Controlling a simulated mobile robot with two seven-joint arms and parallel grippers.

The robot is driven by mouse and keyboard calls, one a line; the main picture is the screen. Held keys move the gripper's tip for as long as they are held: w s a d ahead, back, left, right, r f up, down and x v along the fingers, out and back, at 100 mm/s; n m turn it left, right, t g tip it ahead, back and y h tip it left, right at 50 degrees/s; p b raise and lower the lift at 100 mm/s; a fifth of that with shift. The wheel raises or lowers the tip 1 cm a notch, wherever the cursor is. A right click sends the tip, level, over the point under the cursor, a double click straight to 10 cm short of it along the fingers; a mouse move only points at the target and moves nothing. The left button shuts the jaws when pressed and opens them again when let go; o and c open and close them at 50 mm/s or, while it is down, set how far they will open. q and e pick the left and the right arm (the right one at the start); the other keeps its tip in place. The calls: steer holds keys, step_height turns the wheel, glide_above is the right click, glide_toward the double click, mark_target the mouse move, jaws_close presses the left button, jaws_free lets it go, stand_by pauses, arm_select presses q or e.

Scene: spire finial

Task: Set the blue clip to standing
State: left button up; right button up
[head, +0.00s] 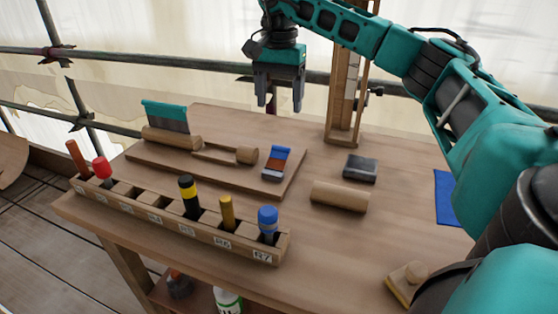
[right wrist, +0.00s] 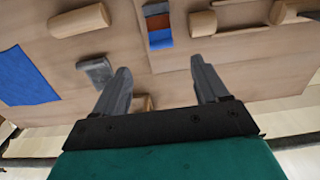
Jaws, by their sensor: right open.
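A small blue piece with a red-brown band (head: 277,162), which looks like the blue clip, lies at the right end of the raised wooden board (head: 230,176). It also shows at the top of the right wrist view (right wrist: 159,27), beyond the fingertips. I cannot tell from these views whether any part of it is raised. My right gripper (head: 280,104) is open and empty, pointing down above the back of the table, behind the piece and apart from it. It also shows in the right wrist view (right wrist: 160,68). My left gripper is not in view.
A labelled wooden rack (head: 145,211) along the front holds several coloured handles. A wooden cylinder (head: 339,196), dark grey block (head: 360,168) and blue cloth (head: 445,197) lie to the right. A wooden post (head: 346,95) stands at the back. A teal-edged scraper (head: 166,116) is at left.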

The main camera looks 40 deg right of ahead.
mark_target(279, 154)
step_height(279, 154, down, 13)
steer(key=shift+f+b, duration=0.1)
steer(key=shift+b, duration=0.95)
steer(key=shift+c, duration=0.2)
steer(key=c, duration=1)
